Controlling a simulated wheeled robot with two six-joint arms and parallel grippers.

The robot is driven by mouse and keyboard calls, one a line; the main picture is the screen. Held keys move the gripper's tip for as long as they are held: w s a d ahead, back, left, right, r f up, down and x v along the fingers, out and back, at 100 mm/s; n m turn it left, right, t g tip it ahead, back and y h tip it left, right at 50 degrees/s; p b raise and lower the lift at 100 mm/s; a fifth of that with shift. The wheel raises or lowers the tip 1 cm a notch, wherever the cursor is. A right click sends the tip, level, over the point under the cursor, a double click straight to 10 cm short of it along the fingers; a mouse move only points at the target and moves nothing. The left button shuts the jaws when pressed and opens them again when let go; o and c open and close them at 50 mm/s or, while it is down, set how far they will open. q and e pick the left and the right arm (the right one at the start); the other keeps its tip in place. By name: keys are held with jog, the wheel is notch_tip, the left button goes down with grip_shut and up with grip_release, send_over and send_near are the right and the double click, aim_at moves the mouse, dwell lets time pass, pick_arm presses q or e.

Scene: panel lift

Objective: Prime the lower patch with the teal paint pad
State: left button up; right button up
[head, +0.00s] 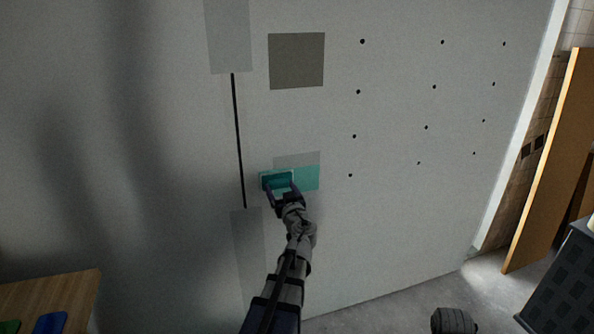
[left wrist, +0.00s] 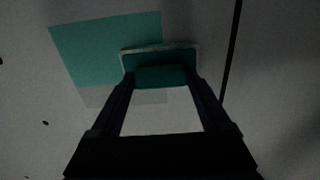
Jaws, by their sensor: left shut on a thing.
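The teal paint pad (head: 275,179) is at the panel, over the left part of the lower patch and past its left edge. My left gripper (head: 283,191) is shut on the pad; the left wrist view shows the pad (left wrist: 160,58) between both fingers. The lower patch shows teal paint (head: 308,178) on its lower part and a bare grey strip (head: 297,158) along its top. The left wrist view shows the same teal area (left wrist: 100,42) upside down. I cannot tell whether the pad touches the panel. My right gripper is out of view.
A dark grey upper patch (head: 296,61) and several screw dots are on the panel (head: 400,210). A black vertical line (head: 238,140) runs left of the patches. A wooden table (head: 60,287) stands at lower left. A dark round object (head: 453,321) lies on the floor at right.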

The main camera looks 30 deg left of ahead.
pick_arm(q)
jog(key=r, duration=0.1)
jog(key=r+p, duration=0.1)
jog(key=s+r+p, duration=0.1)
jog(key=shift+a, duration=0.35)
jog(key=shift+w+d+f, duration=0.1)
jog(key=shift+w+f, duration=0.05)
jog(key=shift+w, duration=0.05)
jog(key=w+d, duration=0.7)
jog(key=w, duration=0.1)
jog(key=shift+w, duration=0.15)
jog(key=shift+d, duration=0.15)
jog(key=w+d, duration=0.1)
jog(key=w, duration=0.1)
jog(key=w+d, duration=0.2)
jog(key=shift+w+d, duration=0.1)
jog(key=shift+d, duration=0.05)
dwell(0.3)
jog(key=v, duration=0.7)
dwell(0.5)
